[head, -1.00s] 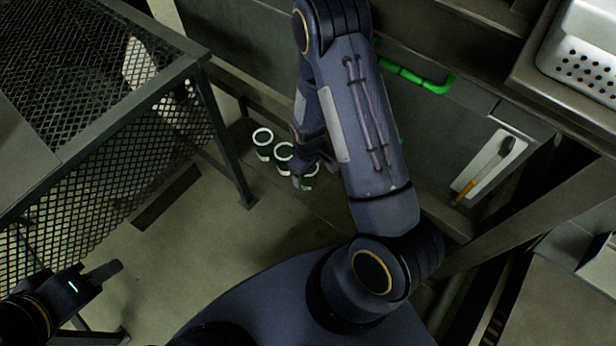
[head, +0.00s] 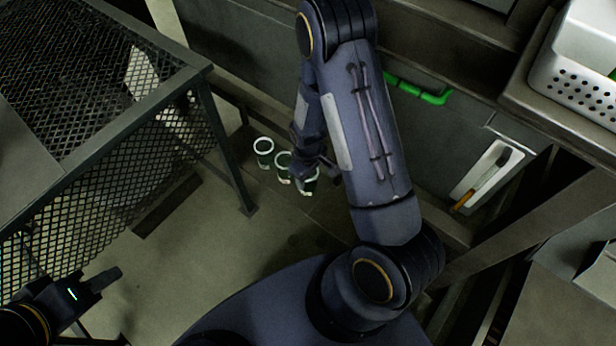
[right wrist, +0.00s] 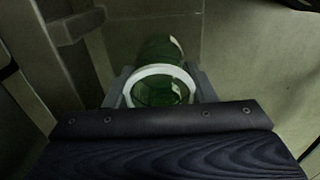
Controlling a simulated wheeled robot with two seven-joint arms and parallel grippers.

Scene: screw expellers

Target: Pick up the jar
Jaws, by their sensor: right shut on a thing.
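Three dark green jars with white rims stand in a slanting row on the floor in the head view: a far-left jar (head: 263,153), a middle jar (head: 283,168) and a right-hand jar (head: 308,187). My right gripper (head: 308,175) is at the right-hand jar and partly covers it. In the right wrist view, its two grey fingers are shut on a jar (right wrist: 160,91), one on each side below the white rim. Green glass of another jar (right wrist: 161,47) shows just behind it. Whether the held jar is off the floor I cannot tell. My left gripper (head: 110,279) is at the lower left, away from the jars.
A mesh-sided metal table (head: 110,160) stands at the left, its leg close to the jars. A dark cabinet wall with a green handle (head: 418,91) is behind. A white perforated basket (head: 580,75) sits at upper right. Open floor (head: 180,265) lies in front.

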